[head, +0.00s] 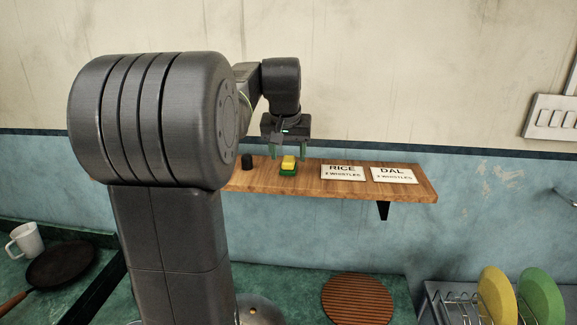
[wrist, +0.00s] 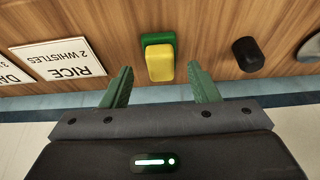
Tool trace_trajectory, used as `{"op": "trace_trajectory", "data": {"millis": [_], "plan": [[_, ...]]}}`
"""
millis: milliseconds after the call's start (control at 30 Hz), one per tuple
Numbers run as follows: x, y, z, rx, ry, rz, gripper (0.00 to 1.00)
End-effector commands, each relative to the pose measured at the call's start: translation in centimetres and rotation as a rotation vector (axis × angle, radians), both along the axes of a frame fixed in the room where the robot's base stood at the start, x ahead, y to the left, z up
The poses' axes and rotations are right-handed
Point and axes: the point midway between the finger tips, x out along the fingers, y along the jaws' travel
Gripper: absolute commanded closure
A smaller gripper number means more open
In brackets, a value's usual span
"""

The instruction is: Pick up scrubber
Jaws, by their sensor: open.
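The scrubber (head: 289,165) is a small block with a yellow part and a green part. It lies on the wooden wall shelf (head: 330,191). In the wrist view the scrubber (wrist: 159,62) shows at upper middle, yellow side nearer the gripper. My gripper (head: 289,150) is above the shelf, close over the scrubber in the head view. In the wrist view my gripper (wrist: 161,84) has its two green fingers spread apart with nothing between their tips. The scrubber lies just beyond the tips, roughly centred between them.
A small black cylinder (head: 247,161) stands left of the scrubber on the shelf. The RICE card (head: 343,172) and DAL card (head: 394,175) lie to its right. Below are a round brown trivet (head: 357,300), a rack with a yellow plate (head: 497,295) and a green plate (head: 540,297).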

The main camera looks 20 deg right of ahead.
Motion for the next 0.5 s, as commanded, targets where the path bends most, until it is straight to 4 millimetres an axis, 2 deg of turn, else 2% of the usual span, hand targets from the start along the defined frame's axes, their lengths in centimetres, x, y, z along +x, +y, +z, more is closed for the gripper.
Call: {"op": "trace_trajectory", "data": {"millis": [33,100,367,500], "plan": [[0.27,-0.13,-1.16,0.000,0.000,0.000,0.45],[0.51,-0.26,-1.70,-0.001,-0.002,0.000,0.45],[0.66,-0.34,-1.69,-0.001,-0.002,0.001,0.45],[0.66,-0.34,-1.69,-0.001,-0.002,0.001,0.69]]}}
